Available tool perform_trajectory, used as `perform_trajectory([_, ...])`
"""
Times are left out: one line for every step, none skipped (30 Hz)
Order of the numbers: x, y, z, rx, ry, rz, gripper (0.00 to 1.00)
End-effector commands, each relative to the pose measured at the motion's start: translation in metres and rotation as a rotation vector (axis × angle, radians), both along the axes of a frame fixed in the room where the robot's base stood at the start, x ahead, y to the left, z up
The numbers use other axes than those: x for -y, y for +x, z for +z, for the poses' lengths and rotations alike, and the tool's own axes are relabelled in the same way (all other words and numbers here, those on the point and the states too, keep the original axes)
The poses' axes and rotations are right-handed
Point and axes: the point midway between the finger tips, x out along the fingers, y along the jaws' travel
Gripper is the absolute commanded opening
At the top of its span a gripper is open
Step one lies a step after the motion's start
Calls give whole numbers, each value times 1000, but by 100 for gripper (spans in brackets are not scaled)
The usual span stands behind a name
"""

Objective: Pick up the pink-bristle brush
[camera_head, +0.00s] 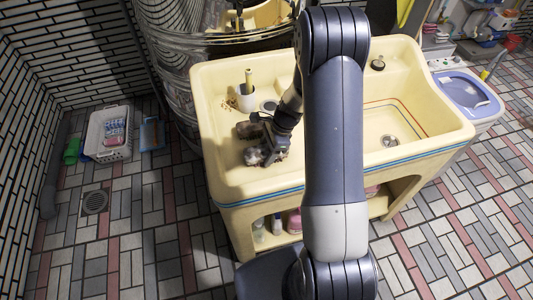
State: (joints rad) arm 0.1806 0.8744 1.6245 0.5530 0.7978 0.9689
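My gripper (266,142) hangs low over the left part of the cream sink unit (225,185), pointing down and left. It is small and dark here, and I cannot tell whether its fingers are open or shut. Greyish-brown lumpy items (252,156) lie right at the fingertips on the sink top. I cannot tell whether they touch the fingers. No pink-bristle brush can be made out clearly. A small pink-and-white item (115,131) lies in the white basket on the floor at left, too small to identify. My arm hides the middle of the sink.
A cup (245,98) with a yellow-handled item stands behind the gripper. A basin with a drain (390,141) is at right. Bottles (277,224) stand on the shelf below. A white basket (97,135) and a blue item (152,134) are on the tiled floor.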

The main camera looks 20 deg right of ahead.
Motion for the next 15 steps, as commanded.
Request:
perform_trajectory([0,0,0,0,0,0,53])
perform_trajectory([0,0,0,0,0,0,50])
perform_trajectory([0,0,0,0,0,0,47])
perform_trajectory([0,0,0,0,0,0,44])
perform_trajectory([0,0,0,0,0,0,42])
perform_trajectory([0,0,0,0,0,0,39])
perform_trajectory([0,0,0,0,0,0,36])
perform_trajectory([0,0,0,0,0,0,34])
perform_trajectory([0,0,0,0,0,0,31])
perform_trajectory([0,0,0,0,0,0,28])
perform_trajectory([0,0,0,0,0,0,26])
perform_trajectory([0,0,0,1,0,0,26])
perform_trajectory([0,0,0,1,0,0,26])
perform_trajectory([0,0,0,1,0,0,26])
perform_trajectory([0,0,0,1,0,0,26])
